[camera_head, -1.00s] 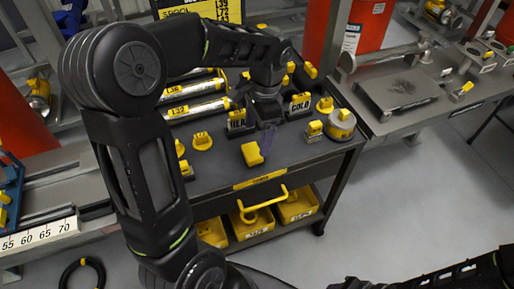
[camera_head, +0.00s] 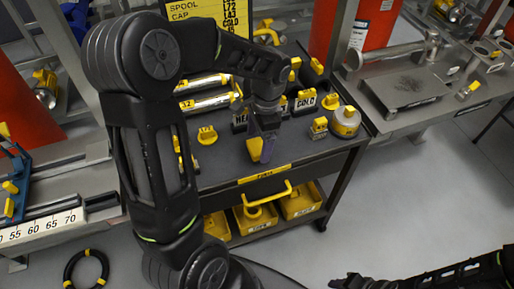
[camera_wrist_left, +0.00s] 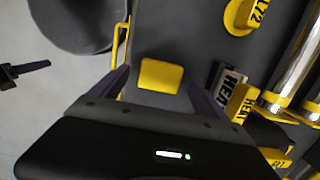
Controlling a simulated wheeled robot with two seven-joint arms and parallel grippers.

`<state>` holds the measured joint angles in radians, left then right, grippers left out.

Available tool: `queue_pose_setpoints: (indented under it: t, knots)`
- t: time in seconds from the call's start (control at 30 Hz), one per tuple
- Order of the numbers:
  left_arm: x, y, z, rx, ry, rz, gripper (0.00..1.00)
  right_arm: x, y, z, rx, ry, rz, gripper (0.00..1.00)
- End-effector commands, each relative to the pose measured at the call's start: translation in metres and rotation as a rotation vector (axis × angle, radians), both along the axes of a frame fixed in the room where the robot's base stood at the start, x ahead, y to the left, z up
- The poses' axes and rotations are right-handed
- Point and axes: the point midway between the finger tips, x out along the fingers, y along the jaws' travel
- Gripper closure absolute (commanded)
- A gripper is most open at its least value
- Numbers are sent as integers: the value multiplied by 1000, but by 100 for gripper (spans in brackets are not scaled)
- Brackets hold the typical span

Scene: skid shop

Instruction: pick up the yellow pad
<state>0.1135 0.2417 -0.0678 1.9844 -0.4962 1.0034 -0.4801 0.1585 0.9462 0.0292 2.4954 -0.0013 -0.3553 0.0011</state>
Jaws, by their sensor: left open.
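The yellow pad (camera_head: 254,149) lies on the dark top of the cart, near its front edge. In the left wrist view the pad (camera_wrist_left: 160,75) shows between the two dark purple fingers of my left gripper (camera_wrist_left: 159,82). The fingers are apart, with a gap on each side of the pad. In the head view my left gripper (camera_head: 266,147) points down at the pad, and a finger covers its right part. I cannot tell the exact height left above the pad. My right gripper (camera_head: 345,282) is at the bottom right, away from the cart, its jaws unclear.
Black blocks lettered HEAT and COLD (camera_head: 305,100) stand just behind the gripper.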

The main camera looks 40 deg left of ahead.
Motion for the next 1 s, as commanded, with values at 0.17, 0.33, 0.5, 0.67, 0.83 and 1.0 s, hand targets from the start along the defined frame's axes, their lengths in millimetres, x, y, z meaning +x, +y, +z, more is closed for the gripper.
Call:
queue_pose_setpoints:
  t: [0.17,0.33,0.5,0.67,0.83,1.0]
  knots:
    - [-3,3,-23,0,3,2,15,0,0,3,0,0,0,64]
    - [-3,3,-27,0,0,2,15,0,0,3,0,0,0,64]
    - [-3,3,-26,0,0,1,15,0,0,3,0,0,0,64]
    - [-3,3,-26,0,0,1,15,0,0,3,0,0,0,64]
    - [-3,3,-26,0,0,1,16,0,0,3,0,0,0,64]
    - [-3,3,-26,0,0,1,30,0,0,3,0,0,0,64]
